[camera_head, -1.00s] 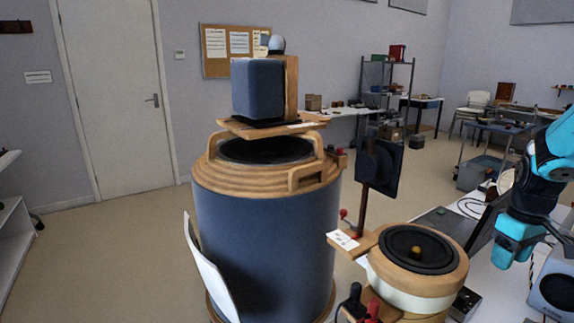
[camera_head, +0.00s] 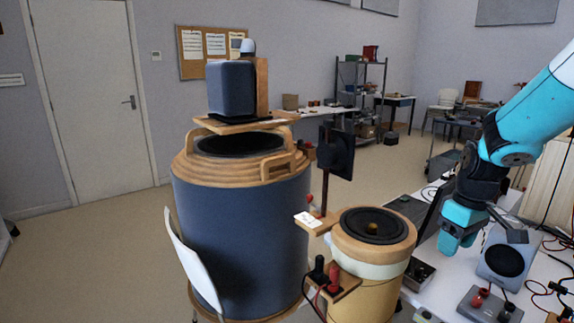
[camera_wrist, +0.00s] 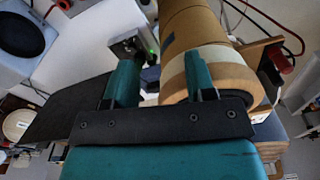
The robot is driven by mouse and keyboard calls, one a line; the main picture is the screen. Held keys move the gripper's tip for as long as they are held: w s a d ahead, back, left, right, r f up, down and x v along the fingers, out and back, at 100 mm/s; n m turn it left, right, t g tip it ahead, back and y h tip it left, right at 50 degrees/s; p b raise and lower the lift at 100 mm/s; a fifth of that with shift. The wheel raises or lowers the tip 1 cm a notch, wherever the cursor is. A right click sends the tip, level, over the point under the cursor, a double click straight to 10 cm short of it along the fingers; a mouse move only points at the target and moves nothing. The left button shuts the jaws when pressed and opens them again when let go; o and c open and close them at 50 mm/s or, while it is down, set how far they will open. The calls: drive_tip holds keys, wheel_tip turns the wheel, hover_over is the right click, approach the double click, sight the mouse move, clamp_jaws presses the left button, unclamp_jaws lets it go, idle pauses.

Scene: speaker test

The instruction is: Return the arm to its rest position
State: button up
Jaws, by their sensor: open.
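My arm (camera_head: 535,120), teal with black joints, reaches in from the right edge in the head view. My gripper (camera_head: 455,240) hangs at its end above the white table, left of a small grey speaker (camera_head: 505,258) and right of the small wooden drum (camera_head: 373,250). In the wrist view my gripper (camera_wrist: 162,78) shows two teal fingers spread apart with nothing held between them. Behind the fingers are the pale band and wooden side of a round drum (camera_wrist: 205,35) and a small box with a green light (camera_wrist: 130,42). Whether a finger touches the drum cannot be told.
A large blue drum (camera_head: 240,225) with a blue speaker (camera_head: 231,88) on top stands at centre left. A dark panel on a post (camera_head: 336,152) rises beside the small drum. Open floor lies behind.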

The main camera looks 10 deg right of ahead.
drive_tip(key=s+a+r+n+y, duration=0.1)
drive_tip(key=s+a+r, duration=0.15)
drive_tip(key=a, duration=0.65)
drive_tip(key=s+a+r+n+y, duration=0.1)
drive_tip(key=a+r, duration=0.2)
drive_tip(key=a, duration=0.6)
drive_tip(key=s+a+r+n+y, duration=0.1)
drive_tip(key=s+a+r+n, duration=0.2)
drive_tip(key=s+a, duration=1)
drive_tip(key=shift+s+a+r+y+p, duration=0.15)
drive_tip(key=shift+a+r+y+p, duration=0.05)
drive_tip(key=shift+r+y+p, duration=0.2)
